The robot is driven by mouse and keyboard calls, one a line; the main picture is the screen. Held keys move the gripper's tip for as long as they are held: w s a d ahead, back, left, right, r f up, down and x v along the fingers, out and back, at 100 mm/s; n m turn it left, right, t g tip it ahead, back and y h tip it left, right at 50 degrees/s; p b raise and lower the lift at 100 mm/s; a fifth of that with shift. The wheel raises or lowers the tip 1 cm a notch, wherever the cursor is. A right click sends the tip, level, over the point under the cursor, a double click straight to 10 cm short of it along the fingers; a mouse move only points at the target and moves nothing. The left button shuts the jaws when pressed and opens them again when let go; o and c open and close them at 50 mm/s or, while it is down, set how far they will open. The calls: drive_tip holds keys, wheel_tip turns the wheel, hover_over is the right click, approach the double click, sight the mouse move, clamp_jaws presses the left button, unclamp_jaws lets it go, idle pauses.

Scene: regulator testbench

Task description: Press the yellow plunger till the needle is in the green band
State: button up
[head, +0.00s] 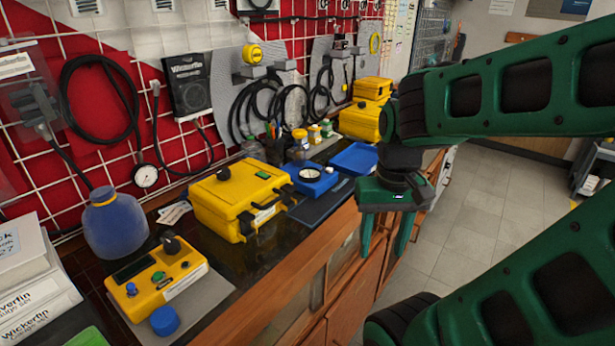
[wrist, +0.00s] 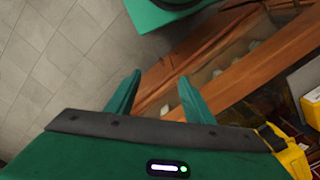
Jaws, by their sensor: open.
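My gripper (head: 382,250) hangs open and empty, fingers down, in front of the bench's front edge. In the wrist view its two fingers (wrist: 160,80) are apart with nothing between them. A blue unit (head: 312,186) with a round pale dial (head: 309,175) stands on the bench, left of my gripper. A yellow round cap (head: 299,134) shows just behind it; I cannot tell for sure if this is the plunger. The needle and green band are too small to make out. A small white gauge (head: 146,176) hangs on the wall grid at left.
A yellow case (head: 240,196) with a black knob and a yellow control box (head: 157,283) stand on the bench (head: 285,258) at left. A blue tray (head: 356,158) and stacked yellow cases (head: 362,121) are farther back. A blue bottle (head: 114,228) stands near the wall. Floor at right is clear.

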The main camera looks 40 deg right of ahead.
clamp_jaws()
idle(1.9)
